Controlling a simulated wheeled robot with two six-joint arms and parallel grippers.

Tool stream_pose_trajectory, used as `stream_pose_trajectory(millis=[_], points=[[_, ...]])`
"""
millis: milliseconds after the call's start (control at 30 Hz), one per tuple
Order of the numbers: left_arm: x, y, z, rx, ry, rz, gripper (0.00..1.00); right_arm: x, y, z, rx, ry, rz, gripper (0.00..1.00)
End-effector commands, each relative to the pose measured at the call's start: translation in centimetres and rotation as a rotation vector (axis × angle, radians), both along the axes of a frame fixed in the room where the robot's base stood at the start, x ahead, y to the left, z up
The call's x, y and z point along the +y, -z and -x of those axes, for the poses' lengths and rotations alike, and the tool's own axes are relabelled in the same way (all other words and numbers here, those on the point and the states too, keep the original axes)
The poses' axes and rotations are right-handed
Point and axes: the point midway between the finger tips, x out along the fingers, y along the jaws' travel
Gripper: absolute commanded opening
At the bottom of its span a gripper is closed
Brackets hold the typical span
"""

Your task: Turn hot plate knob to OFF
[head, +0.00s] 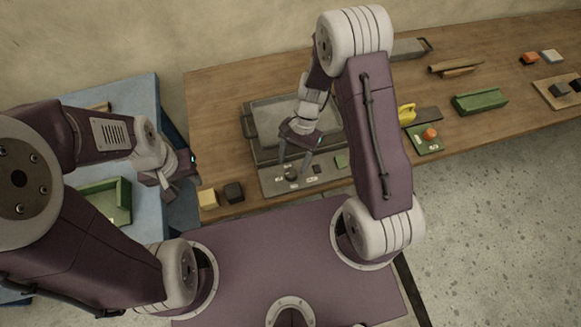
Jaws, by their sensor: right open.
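The hot plate (262,118) is a grey, flat unit on the wooden table, with a grey control panel (328,178) along its front edge. A small dark round knob (297,178) sits on the panel, with small pale labels around it, too small to read. My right gripper (293,168) points down over the panel, open, with its fingertips on either side of the knob area. I cannot tell whether the fingers touch the knob or which way it is turned. My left gripper (180,187) is at the left, near the blue table, away from the hot plate; its fingers are unclear.
A yellow block (208,199) and a black block (234,192) stand left of the panel on the wooden table (215,100). A green tray (480,102), a yellow item (407,114) and a green board (424,145) lie to the right. A blue table (140,100) stands at left.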

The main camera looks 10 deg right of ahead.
Motion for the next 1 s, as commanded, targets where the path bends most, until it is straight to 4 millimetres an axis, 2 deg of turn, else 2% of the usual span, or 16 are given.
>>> stream_pose_trajectory(millis=[100, 200, 500, 567, 700, 733, 1000], points=[[0.0, 0.3, 0.0, 0.000, 0.000, 0.000, 0.36, 0.5, 2.0, 0.7, 0.003, 0.000, 0.000, 0.58], [0.0, 0.3, 0.0, 0.000, 0.000, 0.000, 0.36, 0.8, 2.9, 0.9, 0.001, 0.000, 0.000, 0.58], [0.0, 0.3, 0.0, 0.000, 0.000, 0.000, 0.36, 0.9, 3.3, 1.0, -0.002, -0.001, 0.000, 0.58], [0.0, 0.3, 0.0, 0.000, 0.000, 0.000, 0.36, 0.9, 3.3, 1.0, -0.002, -0.001, 0.000, 0.44], [0.0, 0.3, 0.0, 0.000, 0.000, 0.000, 0.36, 0.9, 3.3, 1.0, -0.002, -0.001, 0.000, 0.05], [0.0, 0.3, 0.0, 0.000, 0.000, 0.000, 0.36, 0.9, 3.3, 1.0, -0.002, -0.001, 0.000, 0.00], [0.0, 0.1, 0.0, 0.000, 0.000, 0.000, 0.36, 0.9, 3.2, 1.0, -0.001, -0.029, 0.000, 0.00]])
